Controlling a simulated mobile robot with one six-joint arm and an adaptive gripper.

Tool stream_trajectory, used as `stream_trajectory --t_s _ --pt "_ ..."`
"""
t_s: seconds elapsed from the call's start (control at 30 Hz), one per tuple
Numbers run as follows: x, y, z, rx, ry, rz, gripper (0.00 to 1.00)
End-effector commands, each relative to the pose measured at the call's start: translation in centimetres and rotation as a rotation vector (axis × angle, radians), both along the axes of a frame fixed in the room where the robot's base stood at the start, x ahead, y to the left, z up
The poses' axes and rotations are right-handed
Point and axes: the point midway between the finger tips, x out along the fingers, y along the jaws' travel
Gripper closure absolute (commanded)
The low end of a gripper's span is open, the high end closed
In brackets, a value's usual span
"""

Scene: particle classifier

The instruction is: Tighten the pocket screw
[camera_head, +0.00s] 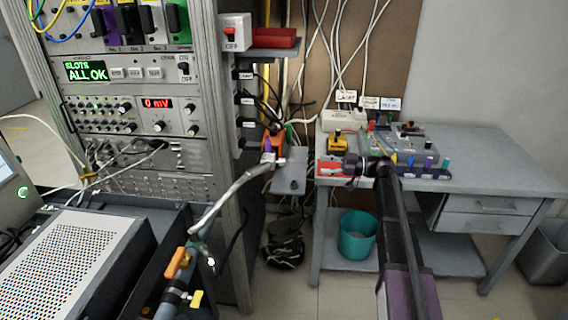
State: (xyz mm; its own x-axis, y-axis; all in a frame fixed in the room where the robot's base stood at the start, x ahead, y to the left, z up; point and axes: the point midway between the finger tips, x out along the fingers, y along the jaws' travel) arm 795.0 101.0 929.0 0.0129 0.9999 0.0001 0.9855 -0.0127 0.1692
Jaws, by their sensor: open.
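I cannot make out the pocket screw; it is too small or hidden. My arm reaches up from the lower right, and my gripper (352,163) is at the front left edge of the grey workbench (490,152). It is small and dark in this view, and its jaws are open, with nothing seen between them. A red part (329,168) lies just left of it. A blue strip (415,172) with several coloured pieces runs along the bench front to its right.
A yellow box (338,143) stands close behind my gripper. An instrument rack (140,145) fills the left. A pipe with an orange valve handle (177,263) stands in front. A teal bin (357,235) is under the bench. The bench's right side is clear.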

Motion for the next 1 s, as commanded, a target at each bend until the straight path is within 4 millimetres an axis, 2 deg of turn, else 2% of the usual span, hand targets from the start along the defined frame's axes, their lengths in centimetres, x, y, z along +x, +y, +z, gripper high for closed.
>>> stream_trajectory --t_s 0.27,1.0 --pt "0.0 1.8 0.0 0.000 0.001 0.000 0.31" --pt "0.1 12.1 0.0 0.000 0.002 0.002 0.31"
